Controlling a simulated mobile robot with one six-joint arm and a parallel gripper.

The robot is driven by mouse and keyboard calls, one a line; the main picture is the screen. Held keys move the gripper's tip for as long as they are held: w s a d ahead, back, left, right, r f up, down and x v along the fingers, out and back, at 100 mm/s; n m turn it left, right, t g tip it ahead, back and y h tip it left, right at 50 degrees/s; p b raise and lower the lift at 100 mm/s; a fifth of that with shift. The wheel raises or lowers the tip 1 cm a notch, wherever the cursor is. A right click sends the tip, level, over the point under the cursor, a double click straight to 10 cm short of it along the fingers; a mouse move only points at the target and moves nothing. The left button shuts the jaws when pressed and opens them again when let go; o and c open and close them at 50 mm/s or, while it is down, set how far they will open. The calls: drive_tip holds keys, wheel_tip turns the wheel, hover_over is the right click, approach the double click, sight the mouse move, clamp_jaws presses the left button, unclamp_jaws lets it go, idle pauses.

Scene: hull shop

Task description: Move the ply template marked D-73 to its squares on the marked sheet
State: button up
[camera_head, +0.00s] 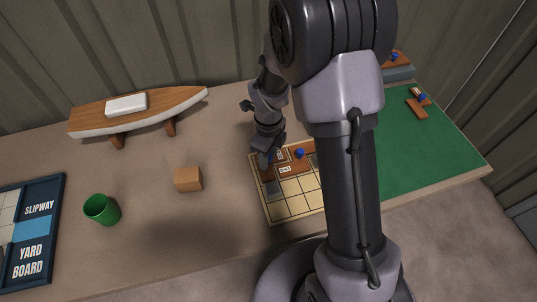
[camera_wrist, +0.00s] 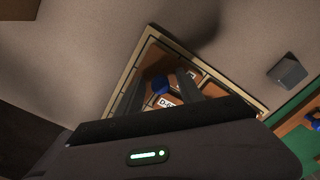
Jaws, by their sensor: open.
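The marked sheet (camera_head: 289,206) is a pale gridded board, partly hidden behind my arm. Brown templates lie on its far part; one label (camera_head: 285,169) looks like D-41, and a second label (camera_head: 279,155) is too small to read. A blue knob (camera_head: 299,153) stands there. My gripper (camera_head: 265,158) is open, low over the sheet's far left corner. In the wrist view its fingers (camera_wrist: 162,92) straddle the view of a blue knob (camera_wrist: 159,84), with no clear grip; a partly hidden label (camera_wrist: 167,101) begins with D. I cannot read D-73 anywhere.
Brown pieces (camera_head: 417,108) and a blue knob (camera_head: 423,97) lie on the green mat (camera_head: 440,140). Another blue-knobbed piece sits on a grey block (camera_head: 398,74). A model boat (camera_head: 140,112), wooden cube (camera_head: 188,179), green cup (camera_head: 101,210) and yard board (camera_head: 28,262) stand left.

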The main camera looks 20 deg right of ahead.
wheel_tip(320, 180, up, 20)
drive_tip(key=s+n+t+p, duration=0.1)
drive_tip(key=s+n+p, duration=0.2)
drive_tip(key=n+p, duration=0.15)
drive_tip(key=s+a+r+n+t+y, duration=0.1)
drive_tip(key=s+a+r+n+t, duration=0.1)
drive_tip(key=s+r+n, duration=0.3)
drive_tip(key=s+a+r+n+t+y, duration=0.1)
drive_tip(key=s+r+n, duration=0.4)
drive_tip(key=s+n, duration=0.6)
drive_tip(key=shift+a+r+n+t, duration=0.35)
drive_tip(key=shift+a+n+t, duration=0.1)
drive_tip(key=shift+n+t, duration=0.55)
